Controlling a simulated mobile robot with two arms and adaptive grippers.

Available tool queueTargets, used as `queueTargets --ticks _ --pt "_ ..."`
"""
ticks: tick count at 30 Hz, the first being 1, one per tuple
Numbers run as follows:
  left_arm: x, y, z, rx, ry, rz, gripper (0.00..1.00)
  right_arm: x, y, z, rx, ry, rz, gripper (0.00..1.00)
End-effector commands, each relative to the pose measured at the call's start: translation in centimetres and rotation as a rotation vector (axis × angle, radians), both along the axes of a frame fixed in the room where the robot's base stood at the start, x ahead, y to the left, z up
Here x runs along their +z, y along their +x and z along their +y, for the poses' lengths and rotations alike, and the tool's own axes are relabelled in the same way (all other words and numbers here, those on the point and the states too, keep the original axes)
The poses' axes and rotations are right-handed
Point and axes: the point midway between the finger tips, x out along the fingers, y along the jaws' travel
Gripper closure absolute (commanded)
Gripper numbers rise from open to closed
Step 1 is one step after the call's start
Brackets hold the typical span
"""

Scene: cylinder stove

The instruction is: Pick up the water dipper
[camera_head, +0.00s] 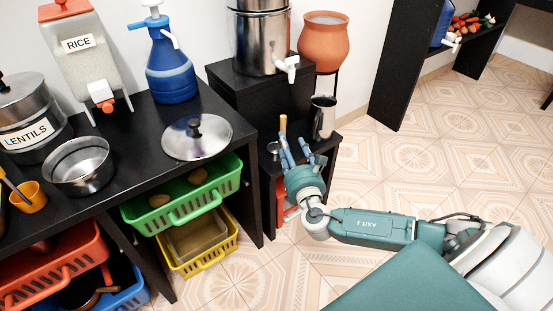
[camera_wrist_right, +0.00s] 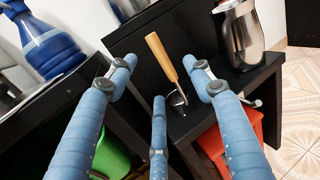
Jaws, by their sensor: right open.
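The water dipper has a light wooden handle that stands up, leaning left, in the right wrist view (camera_wrist_right: 161,56). Its small metal cup is low on the black stand, partly hidden by my fingers. In the head view, the handle's top (camera_head: 283,123) shows just behind my fingers. My right gripper (camera_head: 293,148) is open and empty over the front of the stand. In the right wrist view, its blue fingers (camera_wrist_right: 163,80) spread on both sides of the handle, with a third finger below, and a gap shows between the handle and the fingers. My left gripper is not in view.
A steel jug (camera_head: 322,118) stands right of the dipper on the low black stand (camera_head: 324,146). A steel water container with a tap (camera_head: 262,42) and a clay pot (camera_head: 323,45) are behind. The counter with a lid (camera_head: 197,138) is left. Floor right of the stand is clear.

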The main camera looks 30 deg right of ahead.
Motion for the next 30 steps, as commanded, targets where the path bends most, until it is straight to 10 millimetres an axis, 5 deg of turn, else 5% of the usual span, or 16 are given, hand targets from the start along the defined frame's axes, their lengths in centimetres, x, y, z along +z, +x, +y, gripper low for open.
queueTargets --ticks 15,21,30 --pt "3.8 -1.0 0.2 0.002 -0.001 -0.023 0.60 0.1 6.1 -2.0 -0.003 0.002 -0.003 0.49" --pt "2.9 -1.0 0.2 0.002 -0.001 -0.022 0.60 0.1 8.9 -2.8 -0.003 0.003 -0.002 0.49" --pt "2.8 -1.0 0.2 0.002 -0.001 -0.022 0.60 0.2 9.5 -3.0 -0.002 0.003 0.000 0.49"
